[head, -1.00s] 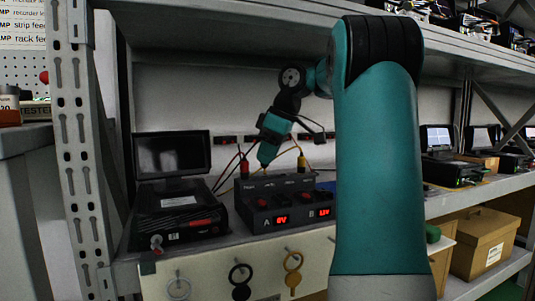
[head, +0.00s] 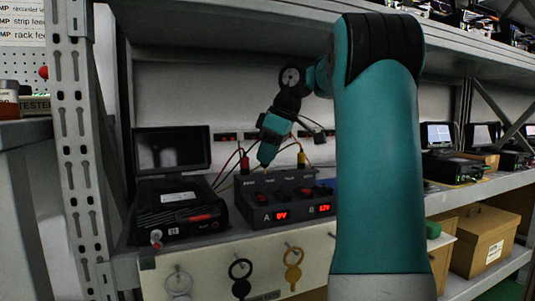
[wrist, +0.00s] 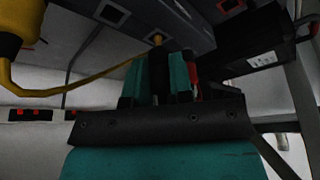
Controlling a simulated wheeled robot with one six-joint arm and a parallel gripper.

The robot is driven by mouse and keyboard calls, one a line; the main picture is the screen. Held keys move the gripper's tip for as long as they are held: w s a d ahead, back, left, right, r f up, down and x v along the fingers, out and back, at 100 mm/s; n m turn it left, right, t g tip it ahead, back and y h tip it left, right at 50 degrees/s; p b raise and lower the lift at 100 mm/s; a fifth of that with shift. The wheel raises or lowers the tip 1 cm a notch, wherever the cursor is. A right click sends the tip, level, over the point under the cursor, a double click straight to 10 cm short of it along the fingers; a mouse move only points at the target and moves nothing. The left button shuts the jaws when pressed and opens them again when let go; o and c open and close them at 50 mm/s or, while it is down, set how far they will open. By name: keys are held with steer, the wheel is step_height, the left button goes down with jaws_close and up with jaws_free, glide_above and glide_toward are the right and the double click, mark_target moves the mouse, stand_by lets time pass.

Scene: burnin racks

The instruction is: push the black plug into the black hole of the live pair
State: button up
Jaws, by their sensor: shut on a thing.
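My gripper (head: 264,160) is over the back of the dark supply box (head: 245,210), pointing down. In the wrist view its teal fingers (wrist: 160,78) are shut on the black plug (wrist: 157,75). A brass-coloured pin tip shows beyond the plug, close to the box; I cannot tell whether it is in a hole. The box has sections A and B with red displays. A (head: 282,216) reads 0V; B (head: 324,209) seems to read about 12V. The black holes are hidden in the head view.
A black instrument with a raised screen (head: 173,151) stands left of the box. Cables loop behind the gripper. A shelf (head: 230,32) runs above, and a metal upright (head: 85,150) stands at left.

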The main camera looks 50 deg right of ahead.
steer(key=shift+f+b, duration=0.6)
steer(key=shift+f, duration=0.15)
stand_by(0.6)
steer(key=o, duration=1.2)
steer(key=shift+o, duration=0.2)
steer(key=shift+r+p, duration=2.8)
steer(key=shift+p, duration=0.15)
